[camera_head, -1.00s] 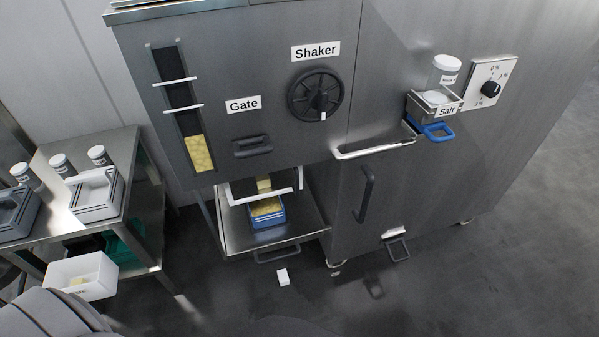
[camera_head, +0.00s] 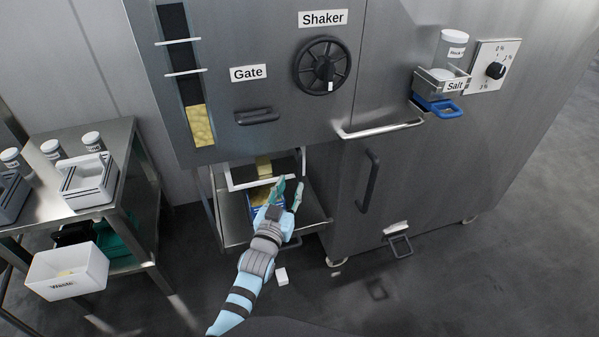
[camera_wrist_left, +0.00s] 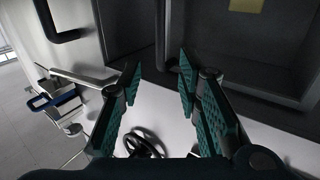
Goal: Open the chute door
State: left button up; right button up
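Below the Gate panel, a chute opening shows with a pale frame (camera_head: 264,186) around its lower edge. I take this as the chute door, but no label shows there. My left gripper (camera_head: 288,188) is just in front of the frame's right part, over the blue-rimmed container of yellow curd, which it partly hides. In the left wrist view the two teal-padded fingers (camera_wrist_left: 160,75) stand apart with nothing between them. Behind them is the pale machine front and a dark recess (camera_wrist_left: 225,55). Contact with the frame cannot be told. My right gripper is not in view.
The Gate handle (camera_head: 257,116) and Shaker wheel (camera_head: 322,66) are above. A dark vertical handle (camera_head: 369,182) and a pale bar (camera_head: 383,129) are to the right. A steel cart (camera_head: 126,190) with shakers and a Waste bin (camera_head: 66,271) stands left.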

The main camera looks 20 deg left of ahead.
aim_at(299, 167)
pick_arm(q)
jog(key=w+b, duration=0.1)
jog(key=w, duration=0.1)
jog(key=w+f+b, duration=0.1)
jog(key=w, duration=0.1)
jog(key=w+b, duration=0.1)
jog(key=w, duration=0.1)
jog(key=shift+d+f+b, duration=0.1)
jog(key=shift+f+b, duration=0.15)
jog(key=shift+b, duration=0.15)
jog(key=w+b, duration=0.3)
jog(key=w, duration=0.1)
jog(key=shift+r, duration=0.25)
jog(key=shift+w+r, duration=0.1)
jog(key=shift+w, duration=0.1)
jog(key=shift+r, duration=0.15)
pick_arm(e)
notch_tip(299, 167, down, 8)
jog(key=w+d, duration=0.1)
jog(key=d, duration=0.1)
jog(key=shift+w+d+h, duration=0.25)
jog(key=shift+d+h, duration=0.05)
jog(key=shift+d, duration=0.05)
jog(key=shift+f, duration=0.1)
pick_arm(q)
jog(key=c, duration=0.6)
grip_shut()
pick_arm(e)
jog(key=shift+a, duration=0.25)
